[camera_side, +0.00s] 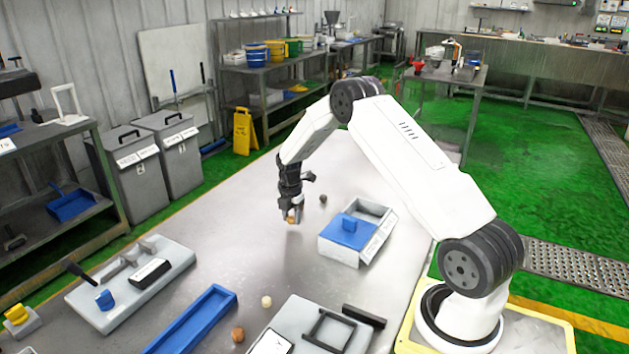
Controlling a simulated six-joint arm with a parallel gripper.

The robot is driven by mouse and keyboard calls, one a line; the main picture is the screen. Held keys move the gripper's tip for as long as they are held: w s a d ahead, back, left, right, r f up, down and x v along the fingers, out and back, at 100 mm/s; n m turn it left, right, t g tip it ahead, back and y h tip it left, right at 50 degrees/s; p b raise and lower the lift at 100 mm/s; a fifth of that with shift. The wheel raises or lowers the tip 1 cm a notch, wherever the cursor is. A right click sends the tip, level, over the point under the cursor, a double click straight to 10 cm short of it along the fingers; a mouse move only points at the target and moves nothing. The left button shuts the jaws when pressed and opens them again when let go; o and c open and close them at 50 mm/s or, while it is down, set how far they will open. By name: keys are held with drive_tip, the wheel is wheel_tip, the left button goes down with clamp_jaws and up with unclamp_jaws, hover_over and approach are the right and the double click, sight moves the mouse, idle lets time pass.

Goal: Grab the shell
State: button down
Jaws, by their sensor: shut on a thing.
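My gripper (292,212) points straight down over the middle of the steel table (235,250). It is shut on a small orange-brown piece (291,220), which looks like the shell. The fingers hide part of it. It is low over the tabletop, and a faint reflection shows just below it. Whether it touches the table I cannot tell.
A white box with a blue part (347,233) stands right of my gripper. A dark ball (323,198) lies close behind. A cream ball (266,301), a brown lump (238,334), a blue tray (193,322) and grey boards (130,285) lie in front.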

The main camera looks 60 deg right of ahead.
drive_tip(key=shift+s+a+r, duration=0.95)
drive_tip(key=shift+s+r, duration=0.95)
drive_tip(key=shift+s, duration=0.25)
drive_tip(key=shift+s+a+r, duration=0.95)
drive_tip(key=shift+s+r, duration=0.95)
drive_tip(key=shift+s, duration=0.2)
drive_tip(key=shift+s+a+r, duration=0.95)
drive_tip(key=shift+s+r, duration=0.95)
drive_tip(key=shift+s, duration=0.25)
drive_tip(key=shift+d, duration=0.1)
